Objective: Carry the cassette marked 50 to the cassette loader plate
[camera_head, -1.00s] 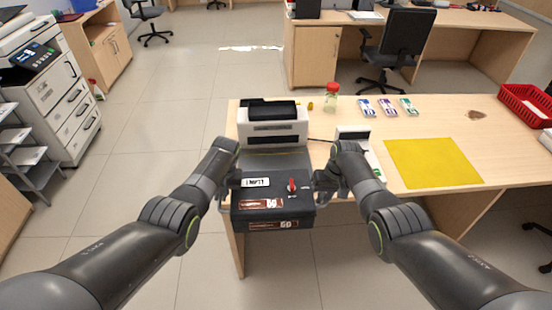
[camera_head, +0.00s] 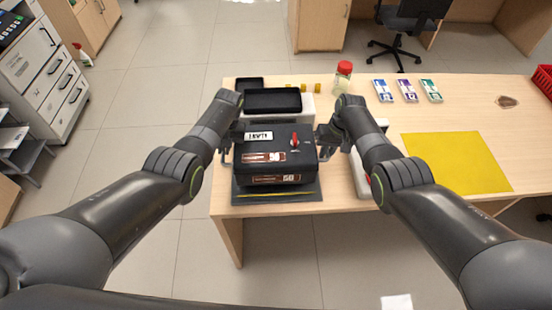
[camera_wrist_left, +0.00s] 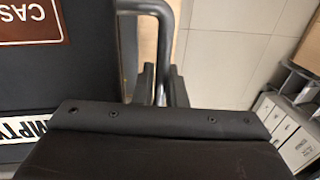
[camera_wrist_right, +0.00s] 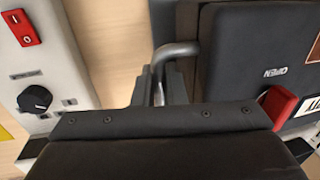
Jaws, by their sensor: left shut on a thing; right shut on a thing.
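The black cassette marked 50 (camera_head: 284,160) has an EMPTY label, a red latch and brown stickers. It is upright over the dark grey loader plate (camera_head: 310,193), whose front strip with a yellow line shows below it. I cannot tell whether it touches the plate. My left gripper (camera_head: 227,152) is shut on its left side handle, a grey bar in the left wrist view (camera_wrist_left: 166,40). My right gripper (camera_head: 326,146) is shut on its right handle, seen in the right wrist view (camera_wrist_right: 172,54). The cassette hides most of the plate.
A machine with a black top (camera_head: 273,101) stands right behind the cassette. A white device (camera_head: 361,180) is close to the right gripper. A red-lidded jar (camera_head: 343,78), several banknote packs (camera_head: 407,90) and a yellow mat (camera_head: 457,161) lie further right.

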